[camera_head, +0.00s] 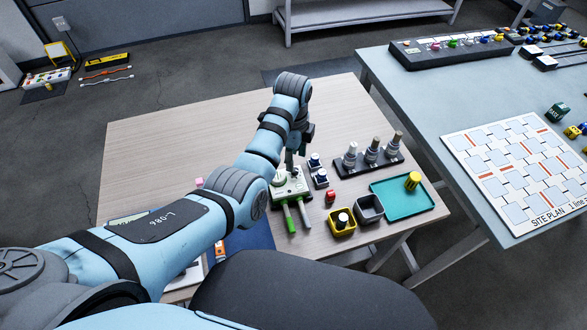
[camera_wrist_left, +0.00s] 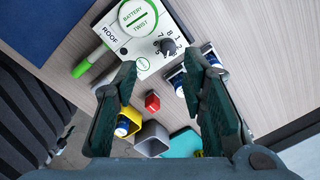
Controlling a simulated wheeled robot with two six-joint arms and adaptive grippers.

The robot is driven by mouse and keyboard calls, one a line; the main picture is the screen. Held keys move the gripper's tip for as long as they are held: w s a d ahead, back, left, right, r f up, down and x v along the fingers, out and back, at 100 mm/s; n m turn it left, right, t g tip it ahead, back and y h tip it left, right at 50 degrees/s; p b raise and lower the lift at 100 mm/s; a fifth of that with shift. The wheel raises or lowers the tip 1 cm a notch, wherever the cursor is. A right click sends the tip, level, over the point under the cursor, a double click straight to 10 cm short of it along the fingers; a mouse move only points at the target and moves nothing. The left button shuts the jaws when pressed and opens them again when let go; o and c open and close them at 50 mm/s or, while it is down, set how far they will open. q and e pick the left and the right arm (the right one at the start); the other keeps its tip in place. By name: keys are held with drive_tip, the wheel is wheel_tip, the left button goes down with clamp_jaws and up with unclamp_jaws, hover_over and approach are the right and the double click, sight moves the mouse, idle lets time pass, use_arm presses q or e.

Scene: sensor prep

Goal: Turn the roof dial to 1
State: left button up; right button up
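I cannot tell which number the dial points to. My left gripper (camera_wrist_left: 160,64) is open and empty, its two dark green fingers on either side of the dial in the picture, apparently clear of it. In the head view the left gripper (camera_head: 294,150) is partly hidden behind my own arm. My right gripper is not in view.
Right of the unit are blue-white parts (camera_head: 317,170), a red block (camera_head: 330,196), a yellow bin (camera_head: 342,231), a grey bin (camera_head: 369,219), a teal tray (camera_head: 401,208) and a dark rack (camera_head: 386,162) with three cylinders. The table's (camera_head: 165,140) left side is mostly bare.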

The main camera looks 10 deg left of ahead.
sight(295, 170)
use_arm(q)
drive_tip(key=f, duration=0.2)
drive_tip(key=w+f+b, duration=0.1)
drive_tip(key=f, duration=0.2)
drive_tip(key=shift+w+f, duration=0.15)
drive_tip(key=shift+f, duration=0.15)
drive_tip(key=shift+w+d+f+b, duration=0.1)
drive_tip(key=shift+w+f+b, duration=0.25)
drive_tip(key=shift+f, duration=0.45)
drive_tip(key=shift+s+r, duration=0.2)
drive_tip(key=shift+s, duration=0.2)
drive_tip(key=shift+c, duration=0.6)
drive_tip(key=c, duration=0.3)
clamp_jaws()
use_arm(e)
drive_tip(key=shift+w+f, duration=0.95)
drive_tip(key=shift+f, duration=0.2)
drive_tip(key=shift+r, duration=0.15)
